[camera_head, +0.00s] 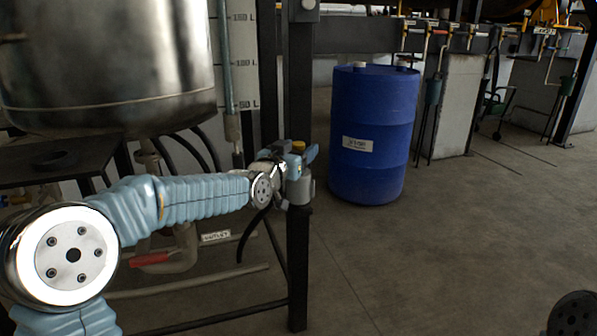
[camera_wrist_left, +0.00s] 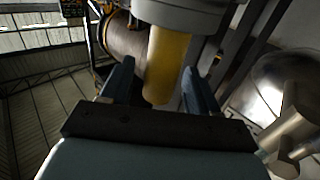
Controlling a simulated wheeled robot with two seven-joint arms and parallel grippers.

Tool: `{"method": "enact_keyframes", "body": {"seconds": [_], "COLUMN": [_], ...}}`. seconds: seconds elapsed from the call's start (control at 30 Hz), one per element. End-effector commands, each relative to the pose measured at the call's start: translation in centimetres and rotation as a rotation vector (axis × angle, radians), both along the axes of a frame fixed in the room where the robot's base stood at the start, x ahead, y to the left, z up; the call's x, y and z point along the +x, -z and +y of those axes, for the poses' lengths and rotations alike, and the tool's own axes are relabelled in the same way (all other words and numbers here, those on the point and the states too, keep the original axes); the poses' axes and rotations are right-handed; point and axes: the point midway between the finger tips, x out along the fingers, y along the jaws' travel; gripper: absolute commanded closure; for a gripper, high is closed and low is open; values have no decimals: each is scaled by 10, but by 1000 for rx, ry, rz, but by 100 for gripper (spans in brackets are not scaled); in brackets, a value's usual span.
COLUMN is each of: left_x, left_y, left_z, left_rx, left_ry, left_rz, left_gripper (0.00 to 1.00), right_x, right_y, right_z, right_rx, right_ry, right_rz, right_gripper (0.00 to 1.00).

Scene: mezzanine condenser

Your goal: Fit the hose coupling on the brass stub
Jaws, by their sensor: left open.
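A yellow, brass-coloured cylinder (camera_head: 298,147) stands up from a grey body (camera_head: 301,188) on a dark post. In the left wrist view the cylinder (camera_wrist_left: 168,62) lies between my two fingers, with the grey body (camera_wrist_left: 185,14) beyond. I cannot tell whether it is the brass stub or part of the coupling. My left gripper (camera_head: 296,162) is open around it, with a visible gap on at least one side. A black hose (camera_head: 252,236) hangs below my left wrist; its upper end is hidden. No other part is clearly the coupling. My right gripper is out of view.
A steel tank (camera_head: 110,60) stands at the left above dark framing and pipes. A red-handled valve (camera_head: 150,260) and a label (camera_head: 216,237) sit low near it. A blue drum (camera_head: 374,135) stands behind the post (camera_head: 298,270).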

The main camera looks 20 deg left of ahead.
Motion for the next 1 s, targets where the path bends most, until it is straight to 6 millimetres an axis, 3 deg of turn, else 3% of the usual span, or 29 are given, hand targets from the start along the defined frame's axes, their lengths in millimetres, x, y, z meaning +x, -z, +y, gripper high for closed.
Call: {"method": "enact_keyframes", "body": {"seconds": [0.2, 0.6, 1.0], "left_x": [1, 1, 1], "left_y": [0, 0, -1], "left_z": [0, 0, 0], "left_rx": [0, 0, -1], "left_ry": [0, 0, 0], "left_rz": [0, 0, -3], "left_gripper": [39, 100, 100], "right_x": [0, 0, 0], "right_y": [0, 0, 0], "right_z": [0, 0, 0], "right_rx": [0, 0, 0], "right_ry": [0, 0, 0], "right_rz": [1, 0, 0], "right_gripper": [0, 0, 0]}}
